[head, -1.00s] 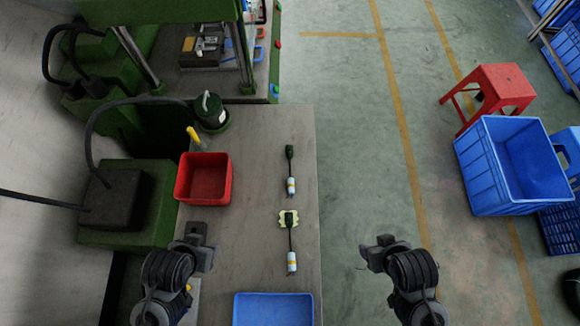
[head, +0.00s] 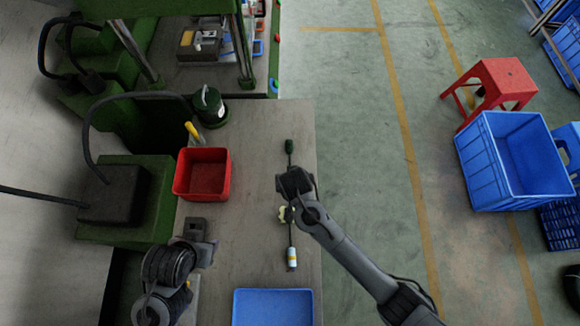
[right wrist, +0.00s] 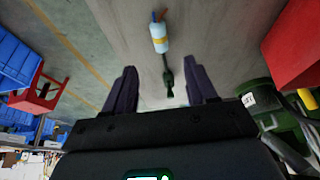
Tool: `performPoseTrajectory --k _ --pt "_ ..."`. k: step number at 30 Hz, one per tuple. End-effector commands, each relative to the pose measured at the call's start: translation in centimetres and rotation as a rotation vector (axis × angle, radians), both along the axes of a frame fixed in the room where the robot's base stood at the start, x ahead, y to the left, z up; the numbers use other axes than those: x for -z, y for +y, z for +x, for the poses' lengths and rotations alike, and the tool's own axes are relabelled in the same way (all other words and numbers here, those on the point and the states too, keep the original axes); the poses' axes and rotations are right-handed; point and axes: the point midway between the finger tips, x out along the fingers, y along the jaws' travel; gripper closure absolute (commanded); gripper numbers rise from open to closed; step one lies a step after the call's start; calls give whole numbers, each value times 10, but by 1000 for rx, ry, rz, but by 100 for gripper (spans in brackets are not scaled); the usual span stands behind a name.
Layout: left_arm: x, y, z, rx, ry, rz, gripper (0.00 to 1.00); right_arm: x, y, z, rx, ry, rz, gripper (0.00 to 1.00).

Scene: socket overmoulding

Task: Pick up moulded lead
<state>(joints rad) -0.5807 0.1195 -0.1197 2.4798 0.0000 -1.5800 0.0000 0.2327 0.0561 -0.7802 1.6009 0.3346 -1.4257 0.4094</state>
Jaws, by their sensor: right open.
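A lead with a dark socket end (head: 289,146) lies along the grey bench. My right gripper (head: 294,182) is above it and hides its white end in the head view. In the right wrist view this lead (right wrist: 160,38) shows its pale blue-white end with a yellow band, and its dark end lies between my open fingers (right wrist: 162,86) in the picture, not gripped. A second lead (head: 292,256) lies nearer, with a pale yellow-green piece (head: 283,213) around its dark end, partly covered by my right arm. My left gripper (head: 198,228) is over the bench's left side; its jaws are unclear.
A red bin (head: 202,178) stands left of the leads, with a green canister (head: 209,106) behind it. A blue tray (head: 272,307) sits at the near edge. A press (head: 160,60) stands at the back left. The bench's right edge drops to open floor.

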Motion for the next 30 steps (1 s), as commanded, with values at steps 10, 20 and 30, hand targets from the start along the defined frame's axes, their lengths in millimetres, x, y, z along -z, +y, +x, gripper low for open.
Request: performPoseTrajectory --k 10,20,30 --pt "8 0 0 0 -1 0 57 40 3 21 8 -6 -13 43" --pt "10 0 0 0 -1 0 57 59 3 30 6 -6 -11 43" --pt "17 0 0 0 -1 0 57 95 4 45 6 -6 -12 43"
